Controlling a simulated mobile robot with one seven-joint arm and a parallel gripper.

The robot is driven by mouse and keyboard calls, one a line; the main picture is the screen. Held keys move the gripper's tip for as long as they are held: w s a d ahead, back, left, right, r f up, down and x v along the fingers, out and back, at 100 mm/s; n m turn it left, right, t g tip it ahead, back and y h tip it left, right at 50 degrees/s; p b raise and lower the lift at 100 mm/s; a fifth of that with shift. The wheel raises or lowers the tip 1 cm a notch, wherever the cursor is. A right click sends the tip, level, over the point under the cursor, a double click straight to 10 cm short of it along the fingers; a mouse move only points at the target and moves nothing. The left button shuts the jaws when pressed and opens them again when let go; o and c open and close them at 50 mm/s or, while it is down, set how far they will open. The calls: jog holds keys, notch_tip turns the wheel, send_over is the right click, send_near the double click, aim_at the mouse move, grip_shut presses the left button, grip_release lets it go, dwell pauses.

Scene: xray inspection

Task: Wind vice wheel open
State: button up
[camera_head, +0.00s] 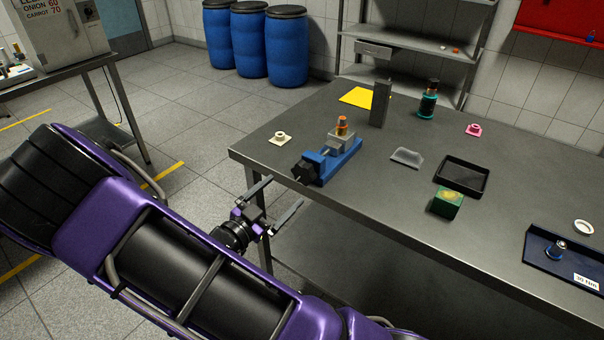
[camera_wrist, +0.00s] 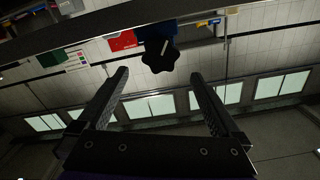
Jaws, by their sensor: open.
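The blue vice (camera_head: 334,160) stands near the left end of the steel table. A grey block with an orange-topped part (camera_head: 342,127) sits in or on it. Its black wheel (camera_head: 305,170) is at the vice's near left end, by the table edge. In the wrist view the dark lobed wheel (camera_wrist: 159,57) shows ahead, above the space between the fingertips. My gripper (camera_head: 272,200) is open and empty, off the table edge, short of the wheel and apart from it. Both fingers also show in the wrist view (camera_wrist: 158,77).
The table (camera_head: 360,215) carries a cream knob (camera_head: 280,138), a grey upright block (camera_head: 380,103), a teal bottle (camera_head: 428,100), a black tray (camera_head: 462,176), a green box (camera_head: 446,204) and a blue tray (camera_head: 540,261). Blue barrels (camera_head: 286,50) stand behind on the floor.

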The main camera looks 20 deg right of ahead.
aim_at(301, 175)
jog(key=x, duration=0.9)
jog(key=shift+w+d, duration=0.1)
jog(key=shift+w, duration=0.1)
jog(key=c, duration=1.3)
jog(key=shift+r+n, duration=0.1)
jog(key=shift+n, duration=0.2)
